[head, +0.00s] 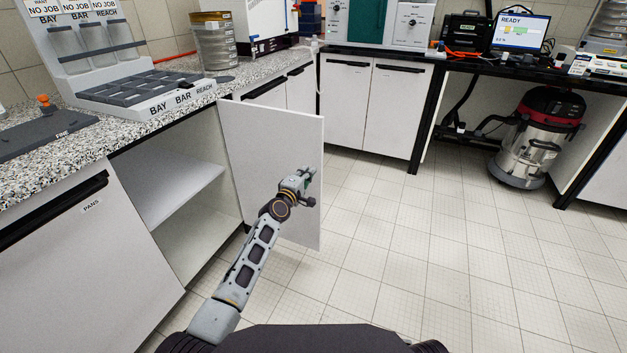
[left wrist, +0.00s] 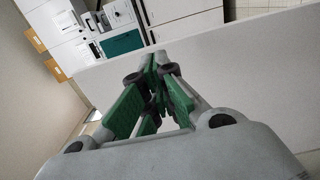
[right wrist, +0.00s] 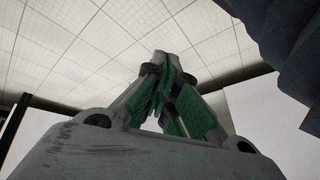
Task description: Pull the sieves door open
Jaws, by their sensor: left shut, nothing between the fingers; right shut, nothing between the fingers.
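A white cabinet door (head: 265,140) stands swung wide out from the counter, hinged at the right of its opening. Its inner face shows; no handle or label shows on that face. The open cupboard has a bare shelf (head: 175,190). My left gripper (head: 312,176) is shut and empty, in front of the inner face near the free edge; I cannot tell whether it touches. In the left wrist view its shut fingers (left wrist: 155,75) lie before the white panel (left wrist: 235,80). My right gripper (right wrist: 165,75) is shut and empty in its wrist view, outside the head view.
The door labelled PANS (head: 85,260) is shut at the left. The speckled counter (head: 165,95) carries a rack (head: 150,100) and a sieve stack (head: 214,42). A vacuum cleaner (head: 537,140) stands at the right. The tiled floor (head: 430,250) is clear.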

